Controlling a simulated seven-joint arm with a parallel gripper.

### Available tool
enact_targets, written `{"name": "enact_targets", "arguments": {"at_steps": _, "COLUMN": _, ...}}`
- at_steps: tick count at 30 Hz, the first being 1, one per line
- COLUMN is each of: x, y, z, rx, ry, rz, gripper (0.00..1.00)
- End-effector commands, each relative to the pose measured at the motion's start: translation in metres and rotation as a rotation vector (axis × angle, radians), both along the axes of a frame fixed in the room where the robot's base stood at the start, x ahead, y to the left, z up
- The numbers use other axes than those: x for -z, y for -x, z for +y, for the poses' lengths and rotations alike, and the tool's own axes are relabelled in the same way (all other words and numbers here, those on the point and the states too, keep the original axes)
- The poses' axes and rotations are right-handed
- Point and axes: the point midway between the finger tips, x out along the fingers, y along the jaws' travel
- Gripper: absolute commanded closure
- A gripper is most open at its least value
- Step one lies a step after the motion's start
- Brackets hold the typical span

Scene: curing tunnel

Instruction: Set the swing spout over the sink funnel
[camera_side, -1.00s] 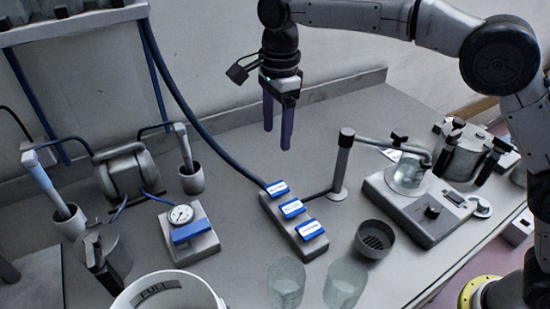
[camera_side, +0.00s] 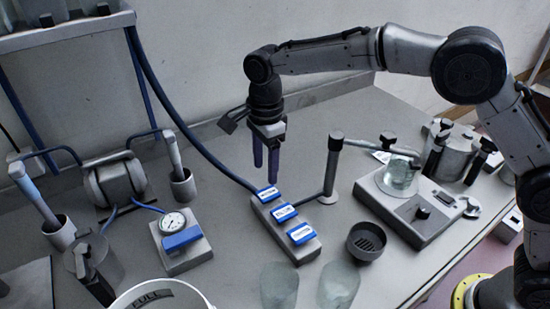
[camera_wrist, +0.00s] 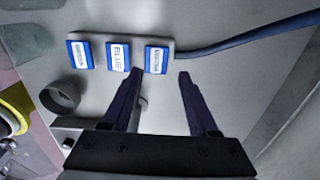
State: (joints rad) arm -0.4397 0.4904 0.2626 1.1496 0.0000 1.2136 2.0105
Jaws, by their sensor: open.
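The swing spout is a grey post (camera_side: 332,168) with a thin arm (camera_side: 365,145) reaching right from its top. In the side view its far end is over a glass beaker (camera_side: 398,175) on a scale. The sink funnel (camera_side: 366,241) is a dark round cup with a slotted grate, in front of the post; nothing is over it. It appears to be the dark cup in the wrist view (camera_wrist: 62,95). My gripper (camera_side: 265,172) has purple fingers pointing down, left of the post and near the rear of the valve block. In the wrist view its fingers (camera_wrist: 160,75) are apart and empty.
The valve block (camera_side: 283,226) with several blue labelled tabs lies left of the post. A gauge box (camera_side: 181,244) is left. The scale (camera_side: 420,208) stands right. A blue hose (camera_side: 185,125) runs behind my gripper.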

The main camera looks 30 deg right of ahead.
Motion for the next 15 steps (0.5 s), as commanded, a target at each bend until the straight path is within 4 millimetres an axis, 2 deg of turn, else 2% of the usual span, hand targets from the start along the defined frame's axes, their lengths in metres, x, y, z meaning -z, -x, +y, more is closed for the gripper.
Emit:
{"name": "enact_targets", "arguments": {"at_steps": 1, "x": 0.0, "y": 0.0, "z": 0.0, "rx": 0.0, "ry": 0.0, "rz": 0.0, "gripper": 0.51}}
{"name": "enact_targets", "arguments": {"at_steps": 5, "x": 0.0, "y": 0.0, "z": 0.0, "rx": -0.005, "ry": 0.0, "rz": 0.0, "gripper": 0.74}}
{"name": "enact_targets", "arguments": {"at_steps": 9, "x": 0.0, "y": 0.007, "z": -0.002, "rx": -0.102, "ry": 0.011, "rz": 0.031, "gripper": 0.99}}
{"name": "enact_targets", "arguments": {"at_steps": 13, "x": -0.014, "y": 0.026, "z": -0.006, "rx": -0.329, "ry": 0.008, "rz": 0.121, "gripper": 1.0}}
{"name": "enact_targets", "arguments": {"at_steps": 15, "x": -0.03, "y": 0.031, "z": -0.021, "rx": -0.456, "ry": -0.02, "rz": 0.176, "gripper": 1.0}}
